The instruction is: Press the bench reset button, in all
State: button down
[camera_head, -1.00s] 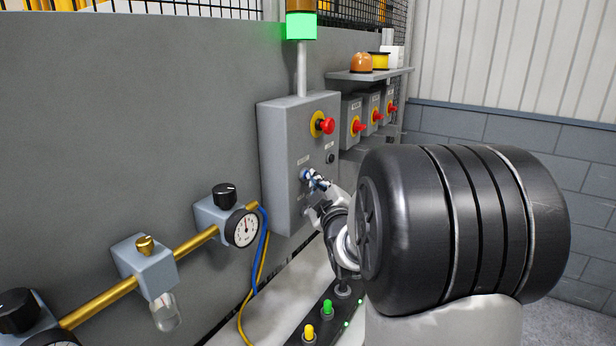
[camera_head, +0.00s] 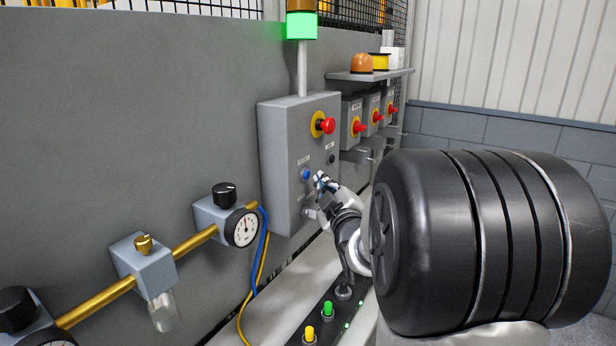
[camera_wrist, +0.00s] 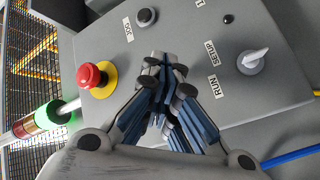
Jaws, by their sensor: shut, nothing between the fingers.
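A blue round button (camera_head: 306,174) stands on the front of the grey control box (camera_head: 275,150), below a small label that I cannot read. My gripper (camera_head: 321,181) is just right of the blue button in the head view, apart from it by a small gap. It also shows in the wrist view (camera_wrist: 166,68), its fingers shut with nothing between them, pointing at the box face. The blue button is not seen in the wrist view; the fingers may hide it.
The box also bears a red mushroom button (camera_head: 326,126) on a yellow ring, a black button (camera_wrist: 147,17) and a RUN/SETUP selector (camera_wrist: 254,60). Gauges and a brass pipe (camera_head: 198,239) lie left. Green (camera_head: 327,308) and yellow (camera_head: 309,333) buttons stand below my arm.

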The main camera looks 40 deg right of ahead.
jog(key=s, duration=0.1)
jog(key=s+d, duration=0.1)
jog(key=s, duration=0.1)
jog(key=s+b, duration=0.1)
jog(key=shift+s+d, duration=0.2)
jog(key=shift+d, duration=0.2)
dwell(0.5)
